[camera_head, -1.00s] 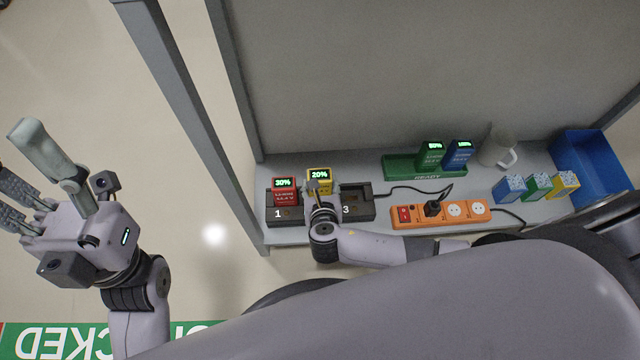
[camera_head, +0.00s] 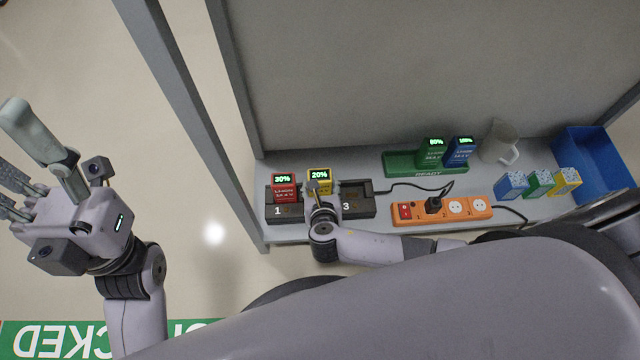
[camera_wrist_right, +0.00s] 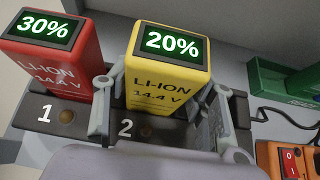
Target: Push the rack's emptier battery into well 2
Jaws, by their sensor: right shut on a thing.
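The yellow battery (camera_head: 319,175), reading 20%, stands upright at well 2 of the dark charger (camera_head: 360,207). In the right wrist view the yellow battery (camera_wrist_right: 162,90) rises behind the "2" label; how deep it sits is hidden. My right gripper (camera_head: 317,190) is shut on it, with one finger on each side in the right wrist view (camera_wrist_right: 163,97). The red battery (camera_head: 284,188), reading 30%, stands in well 1. Well 3 is empty. My left gripper (camera_head: 12,140) is open and empty, away from the shelf at far left.
A green READY rack (camera_head: 399,163) holds a green battery (camera_head: 432,153) and a blue battery (camera_head: 460,151). Cables cross the shelf.

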